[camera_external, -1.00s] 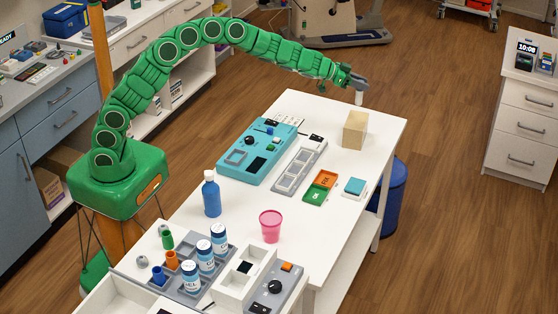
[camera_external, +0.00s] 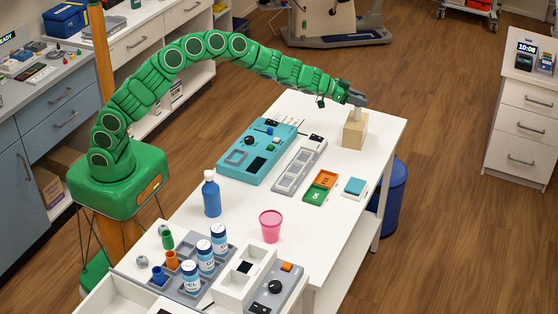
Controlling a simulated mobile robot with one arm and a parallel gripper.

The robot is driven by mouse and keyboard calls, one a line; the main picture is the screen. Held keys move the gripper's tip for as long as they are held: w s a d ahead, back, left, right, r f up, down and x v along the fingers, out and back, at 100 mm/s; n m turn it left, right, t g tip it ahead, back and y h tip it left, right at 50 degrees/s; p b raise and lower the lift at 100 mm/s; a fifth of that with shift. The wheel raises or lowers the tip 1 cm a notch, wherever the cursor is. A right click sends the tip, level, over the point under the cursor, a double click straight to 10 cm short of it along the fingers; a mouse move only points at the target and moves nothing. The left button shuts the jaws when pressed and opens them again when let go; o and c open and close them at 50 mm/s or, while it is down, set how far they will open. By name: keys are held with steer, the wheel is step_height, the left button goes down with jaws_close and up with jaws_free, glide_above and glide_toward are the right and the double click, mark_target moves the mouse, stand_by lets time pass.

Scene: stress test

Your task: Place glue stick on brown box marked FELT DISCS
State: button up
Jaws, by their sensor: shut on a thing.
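A tan-brown box (camera_external: 354,133) stands near the far right end of the white table; no marking on it can be read from here. My gripper (camera_external: 358,101) is directly above the box, shut on a small whitish upright piece, the glue stick (camera_external: 357,114). The glue stick's lower end is at the box's top face. I cannot tell whether it touches the box or is just above it. The jaws hide the upper part of the glue stick.
On the white table (camera_external: 335,232) are a teal device (camera_external: 258,150), a grey tray (camera_external: 299,165), orange and green cards (camera_external: 321,187), a teal-topped block (camera_external: 354,187), a blue bottle (camera_external: 211,194) and a pink cup (camera_external: 270,225). A blue bin (camera_external: 393,187) stands beside the table.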

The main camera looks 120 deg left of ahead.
steer(key=shift+f, duration=0.2)
steer(key=o, duration=1)
steer(key=shift+r, duration=0.2)
steer(key=shift+v, duration=3.7)
steer(key=shift+d+f, duration=0.1)
